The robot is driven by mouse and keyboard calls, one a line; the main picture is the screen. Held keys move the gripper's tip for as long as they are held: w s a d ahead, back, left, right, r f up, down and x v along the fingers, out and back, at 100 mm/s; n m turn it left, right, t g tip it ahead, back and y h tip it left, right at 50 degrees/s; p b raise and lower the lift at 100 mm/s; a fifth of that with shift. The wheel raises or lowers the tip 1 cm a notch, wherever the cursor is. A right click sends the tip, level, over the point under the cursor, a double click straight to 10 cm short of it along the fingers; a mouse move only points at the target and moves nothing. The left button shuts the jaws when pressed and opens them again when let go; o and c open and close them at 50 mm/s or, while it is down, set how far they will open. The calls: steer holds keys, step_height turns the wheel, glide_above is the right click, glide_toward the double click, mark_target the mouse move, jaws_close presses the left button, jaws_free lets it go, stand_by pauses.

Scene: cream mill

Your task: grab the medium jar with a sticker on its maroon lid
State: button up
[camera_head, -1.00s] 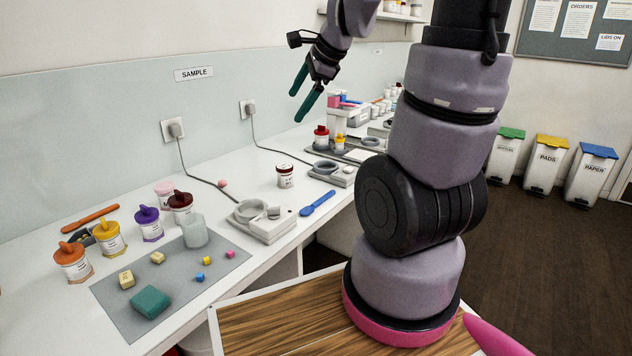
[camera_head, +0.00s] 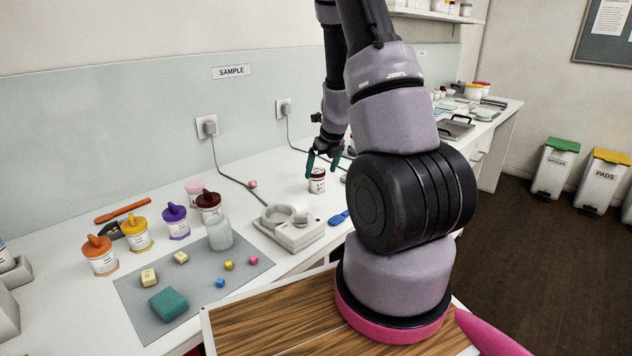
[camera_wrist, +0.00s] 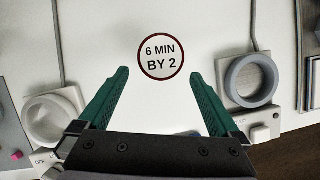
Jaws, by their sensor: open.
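The jar with a sticker on its maroon lid (camera_head: 317,183) stands upright on the white bench, its label partly showing below my gripper. In the wrist view its lid (camera_wrist: 161,55) is seen from above: a maroon rim around a white sticker reading "6 MIN BY 2". My gripper (camera_head: 322,166) points down over the jar, with green fingers open and empty. In the wrist view the lid lies just beyond the fingertips (camera_wrist: 159,76), centred between their lines. I cannot tell the exact height gap.
A grey device with a ring (camera_head: 290,228) stands left of the jar, and another ring device (camera_wrist: 250,80) is on its right. A blue spatula (camera_head: 339,218) lies nearby. Several lidded jars, including one with a dark red lid (camera_head: 209,203), stand left by a grey mat (camera_head: 180,268).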

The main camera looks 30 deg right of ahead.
mark_target(317, 179)
steer(key=shift+w+x, duration=0.1)
steer(key=shift+x, duration=1.4)
steer(key=shift+w+x, duration=0.15)
steer(key=shift+x, duration=1.3)
steer(key=shift+r, duration=0.1)
steer(key=c, duration=1.4)
steer(key=shift+o, duration=0.2)
steer(key=shift+r, duration=0.1)
